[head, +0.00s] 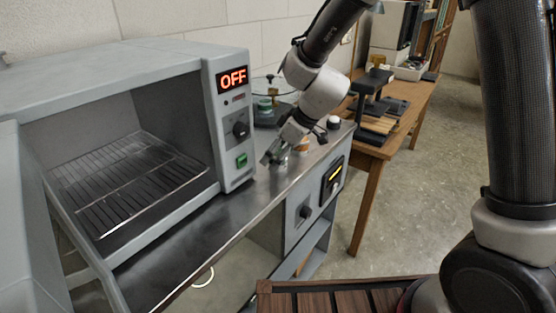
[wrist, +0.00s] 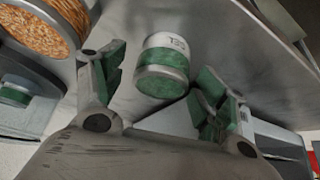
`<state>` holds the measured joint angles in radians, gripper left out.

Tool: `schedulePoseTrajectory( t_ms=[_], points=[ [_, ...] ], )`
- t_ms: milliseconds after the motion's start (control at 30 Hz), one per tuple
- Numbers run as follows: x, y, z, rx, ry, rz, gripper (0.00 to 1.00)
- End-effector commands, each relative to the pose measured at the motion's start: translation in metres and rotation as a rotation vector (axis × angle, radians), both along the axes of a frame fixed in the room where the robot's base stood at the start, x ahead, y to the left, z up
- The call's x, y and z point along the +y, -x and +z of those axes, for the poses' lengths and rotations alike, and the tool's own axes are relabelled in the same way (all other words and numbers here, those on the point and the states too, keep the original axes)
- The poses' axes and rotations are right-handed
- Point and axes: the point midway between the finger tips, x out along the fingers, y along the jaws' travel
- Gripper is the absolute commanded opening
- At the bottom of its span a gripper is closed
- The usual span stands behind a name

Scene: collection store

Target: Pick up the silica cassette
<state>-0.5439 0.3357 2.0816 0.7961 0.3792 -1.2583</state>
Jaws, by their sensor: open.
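My gripper (head: 274,154) is open and low over the metal bench top, to the right of the oven. In the wrist view my gripper (wrist: 163,85) has its green-padded fingers spread. A small metal can (wrist: 163,62) with a white label and green band shows in the gap between the fingertips, apart from both pads. A round metal-rimmed container of orange granules (wrist: 42,28), which looks like the silica cassette, lies beyond the left finger. Its orange side (head: 303,147) shows just right of my gripper in the head view, partly hidden.
A grey oven (head: 120,130) with a wire rack and an OFF display stands on the left. A round balance (head: 268,114) with a green-banded item stands behind my gripper. A dark-topped white knob (head: 333,122) is near the bench's right end. A wooden table (head: 412,110) stands behind.

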Motion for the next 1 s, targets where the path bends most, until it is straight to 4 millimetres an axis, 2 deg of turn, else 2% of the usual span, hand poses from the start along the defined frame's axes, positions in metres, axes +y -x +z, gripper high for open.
schedulePoseTrajectory(
  t_ms=[200,467,800,933,1000],
  points=[
    [0.0,0.0,0.0,0.0,0.0,0.0,0.71],
    [0.0,0.0,0.0,0.0,0.0,0.0,0.23],
    [0.0,0.0,0.002,0.0,-0.001,0.0,0.22],
    [0.001,0.0,0.012,-0.002,-0.002,0.001,0.22],
    [0.001,-0.001,0.023,-0.004,-0.003,0.002,0.22]
  ],
)
